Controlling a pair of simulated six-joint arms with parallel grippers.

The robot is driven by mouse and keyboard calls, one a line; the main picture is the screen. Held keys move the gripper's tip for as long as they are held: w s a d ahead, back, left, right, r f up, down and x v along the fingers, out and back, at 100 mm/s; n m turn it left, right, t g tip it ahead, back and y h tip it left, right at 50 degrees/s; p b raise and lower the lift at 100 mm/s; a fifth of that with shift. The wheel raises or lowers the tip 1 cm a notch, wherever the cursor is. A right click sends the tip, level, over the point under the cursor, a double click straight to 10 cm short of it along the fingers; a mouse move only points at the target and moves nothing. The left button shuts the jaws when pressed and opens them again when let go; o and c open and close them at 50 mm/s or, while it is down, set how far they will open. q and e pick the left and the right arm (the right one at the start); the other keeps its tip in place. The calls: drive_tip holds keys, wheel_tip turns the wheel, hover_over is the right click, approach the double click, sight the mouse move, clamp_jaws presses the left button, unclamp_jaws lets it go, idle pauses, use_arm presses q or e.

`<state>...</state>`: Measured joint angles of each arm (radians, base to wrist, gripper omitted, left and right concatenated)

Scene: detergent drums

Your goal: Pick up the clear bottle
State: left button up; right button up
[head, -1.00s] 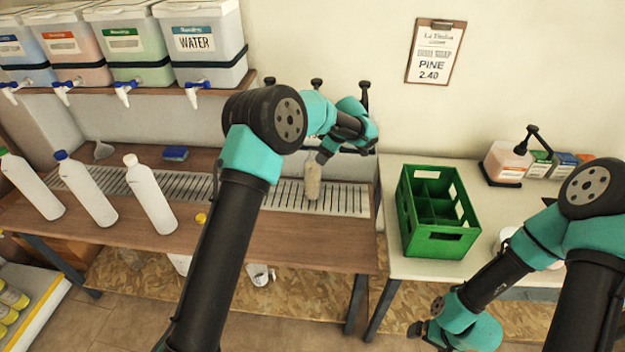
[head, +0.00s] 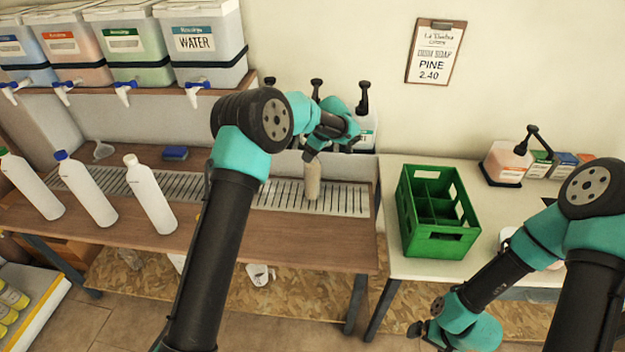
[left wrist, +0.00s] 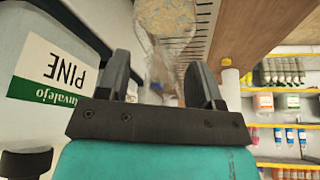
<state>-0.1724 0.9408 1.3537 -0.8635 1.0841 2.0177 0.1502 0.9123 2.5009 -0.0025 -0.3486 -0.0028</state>
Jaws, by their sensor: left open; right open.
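The clear bottle (head: 312,182) stands upright on the slatted drain grate of the wooden counter and looks beige. My left gripper (head: 314,152) is at its upper end, with its arm reaching over the counter. In the left wrist view the left gripper (left wrist: 160,68) is open, with a finger on each side of the see-through bottle (left wrist: 160,45). Whether either finger touches it I cannot tell. My right gripper (head: 415,331) is low at the front right, away from the bottle, and open.
White bottles (head: 92,192) stand on the counter at left. Drums with taps (head: 205,50) sit on the shelf above. Pump bottles (head: 364,125) stand behind my left gripper. A green crate (head: 440,240) stands on the right table. A drum labelled PINE (left wrist: 55,75) is close at left.

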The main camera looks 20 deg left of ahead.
use_arm(q)
drive_tip(key=shift+c, duration=0.2)
clamp_jaws()
idle(0.4)
